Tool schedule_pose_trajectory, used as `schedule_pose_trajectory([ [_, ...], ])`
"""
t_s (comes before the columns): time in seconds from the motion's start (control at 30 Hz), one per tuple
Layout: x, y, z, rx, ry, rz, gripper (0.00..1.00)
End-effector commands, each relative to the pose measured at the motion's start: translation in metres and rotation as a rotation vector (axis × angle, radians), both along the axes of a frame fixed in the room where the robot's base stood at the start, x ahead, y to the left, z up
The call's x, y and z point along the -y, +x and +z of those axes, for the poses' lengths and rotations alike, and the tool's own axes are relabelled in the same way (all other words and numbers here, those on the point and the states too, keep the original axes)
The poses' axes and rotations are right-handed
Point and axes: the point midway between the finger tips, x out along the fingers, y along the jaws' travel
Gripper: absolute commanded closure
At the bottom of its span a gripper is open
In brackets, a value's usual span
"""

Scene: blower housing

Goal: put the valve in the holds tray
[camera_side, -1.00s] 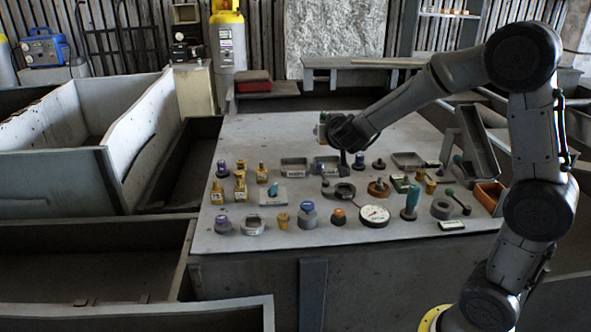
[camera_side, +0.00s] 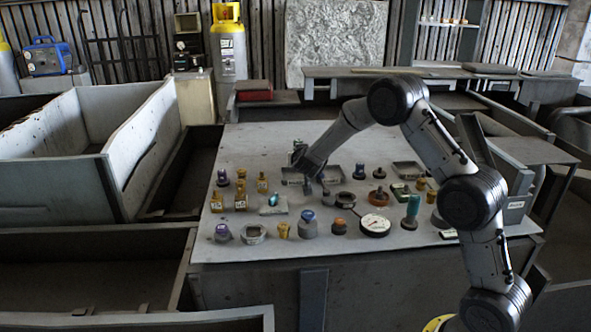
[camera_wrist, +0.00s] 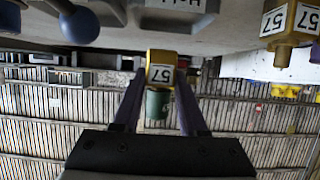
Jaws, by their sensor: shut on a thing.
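My gripper (camera_wrist: 160,82) is shut on a brass valve (camera_wrist: 160,57) with a white "57" label and a dark green cap, seen between the fingers in the wrist view.
Brass valves (camera_side: 241,201) stand at the bench's left; another "57" valve (camera_wrist: 278,52) is at the wrist view's right. A blue ball knob (camera_wrist: 80,25) is near my left finger there. Knobs, a round gauge (camera_side: 375,225) and an empty back tray (camera_side: 408,170) crowd the bench.

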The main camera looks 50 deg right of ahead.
Motion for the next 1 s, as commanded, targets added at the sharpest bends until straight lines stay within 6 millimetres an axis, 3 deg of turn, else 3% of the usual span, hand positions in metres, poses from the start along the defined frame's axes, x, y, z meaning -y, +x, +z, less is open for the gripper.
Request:
schedule_pose_trajectory([
  [0.33, 0.007, 0.018, -0.020, 0.004, -0.002, -0.001, 1.00],
  [0.53, 0.007, 0.018, -0.047, 0.003, -0.001, 0.000, 1.00],
  [0.97, 0.007, 0.017, -0.053, 0.005, -0.002, 0.000, 1.00],
  [1.0, 0.006, 0.017, -0.055, 0.001, 0.001, 0.000, 0.51],
])
